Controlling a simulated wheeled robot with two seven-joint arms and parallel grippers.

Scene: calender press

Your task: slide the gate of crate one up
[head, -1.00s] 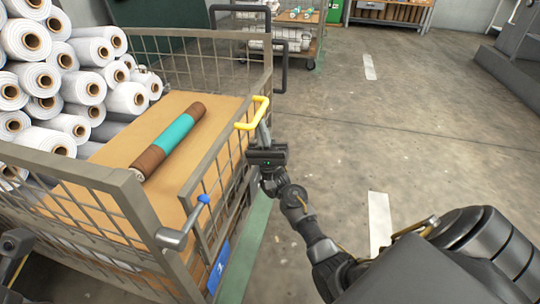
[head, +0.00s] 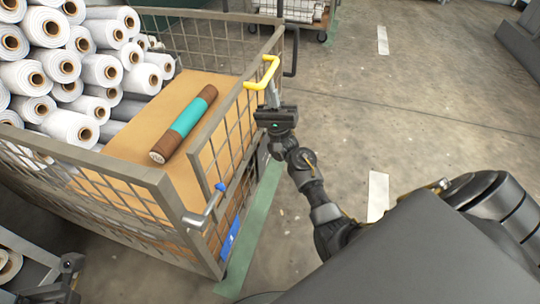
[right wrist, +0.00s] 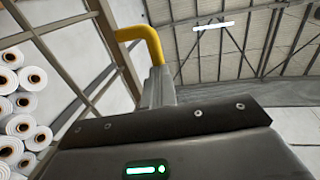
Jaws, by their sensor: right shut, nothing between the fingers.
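Crate one appears to be the grey wire-mesh crate (head: 165,188) at the left of the head view; I see no number on it. Its right mesh side (head: 235,130) carries a yellow handle (head: 264,72) at the top rail and a blue-tipped grey lever (head: 205,213) at the near corner. My right gripper (head: 270,93) is shut and empty just below the yellow handle, outside the mesh. In the right wrist view the handle (right wrist: 148,40) rises just beyond the fingers (right wrist: 158,85); whether they touch is unclear. My left gripper does not show clearly.
Inside the crate a brown-and-teal roll (head: 186,125) lies on a cardboard surface (head: 145,130). White rolls (head: 60,65) are stacked at the left. A green floor stripe (head: 250,230) runs along the crate. The floor (head: 345,120) to the right is open.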

